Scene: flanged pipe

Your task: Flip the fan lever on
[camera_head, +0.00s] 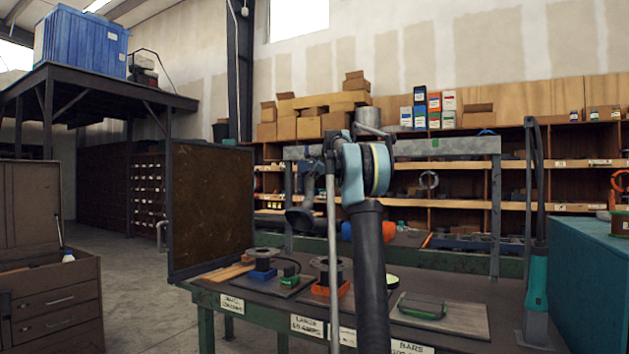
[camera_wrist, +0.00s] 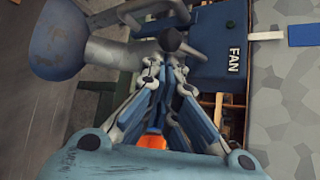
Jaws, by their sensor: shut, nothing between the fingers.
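The fan box (camera_wrist: 215,50) is dark blue with a white FAN label, which reads sideways in the wrist view. A round black knob (camera_wrist: 171,39), apparently the end of the fan lever, shows at the box's left side. My gripper (camera_wrist: 165,68) is shut and empty, its fingertips just below the knob in the picture. I cannot tell whether they touch it. The lever's shaft is mostly hidden, so its position is unclear.
A grey pipe (camera_wrist: 115,50) with a blue-grey bell-shaped hood (camera_wrist: 58,45) lies left of the knob in the wrist view. The hood also shows in the head view (camera_head: 302,218). A workbench (camera_head: 460,318) with several parts stands in front; a dark panel (camera_head: 210,210) stands left.

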